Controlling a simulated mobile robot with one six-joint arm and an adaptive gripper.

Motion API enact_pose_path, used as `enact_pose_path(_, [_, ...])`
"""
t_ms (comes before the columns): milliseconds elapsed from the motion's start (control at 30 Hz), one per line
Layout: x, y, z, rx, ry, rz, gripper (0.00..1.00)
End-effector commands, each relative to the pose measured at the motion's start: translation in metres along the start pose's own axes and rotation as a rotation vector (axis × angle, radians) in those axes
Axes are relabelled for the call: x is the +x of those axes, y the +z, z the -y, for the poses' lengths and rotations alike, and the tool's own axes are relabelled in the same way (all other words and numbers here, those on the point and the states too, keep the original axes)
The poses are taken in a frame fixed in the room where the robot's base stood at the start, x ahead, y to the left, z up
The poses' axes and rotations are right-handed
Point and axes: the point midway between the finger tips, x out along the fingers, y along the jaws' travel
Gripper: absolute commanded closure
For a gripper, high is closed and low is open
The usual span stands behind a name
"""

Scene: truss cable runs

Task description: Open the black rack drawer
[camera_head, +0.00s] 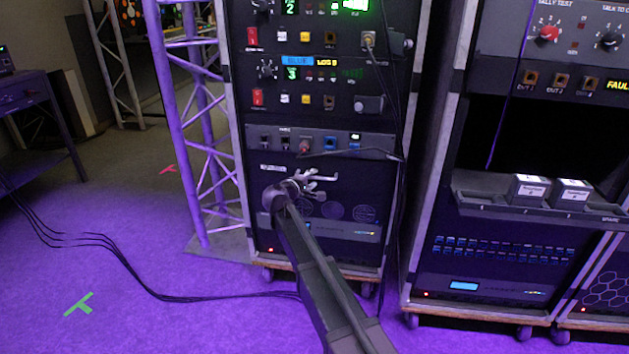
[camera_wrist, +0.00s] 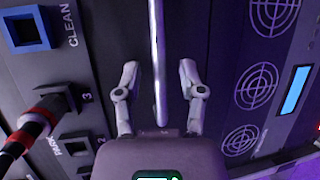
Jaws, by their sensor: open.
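The black rack drawer (camera_head: 270,184) has a dark front below the patch panel in the middle rack. In the wrist view the drawer front (camera_wrist: 105,35) fills the middle and appears turned on its side. Its silver bar handle (camera_wrist: 156,30) runs from the top edge down between my fingers. The handle also shows in the head view (camera_head: 326,178). My gripper (camera_wrist: 158,68) is open, one finger on each side of the handle, with gaps visible on both sides. In the head view my gripper (camera_head: 306,186) is in front of the drawer, which looks shut.
A patch panel (camera_head: 275,141) with jacks sits above the drawer; a red-and-black plug (camera_wrist: 38,125) with a cable is close in the wrist view. Round grilles (camera_head: 335,212) lie below. A truss (camera_head: 190,110) stands left. A second rack (camera_head: 492,262) stands right. Cables cross the floor.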

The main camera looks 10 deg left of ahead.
Motion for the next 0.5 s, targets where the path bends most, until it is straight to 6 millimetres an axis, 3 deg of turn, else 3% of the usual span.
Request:
enact_pose_path(200, [0.013, 0.0001, 0.0001, 0.0, 0.0, 0.0, 0.49])
enact_pose_path(500, [0.0137, 0.0003, -0.0001, 0.0, 0.0, 0.0, 0.49])
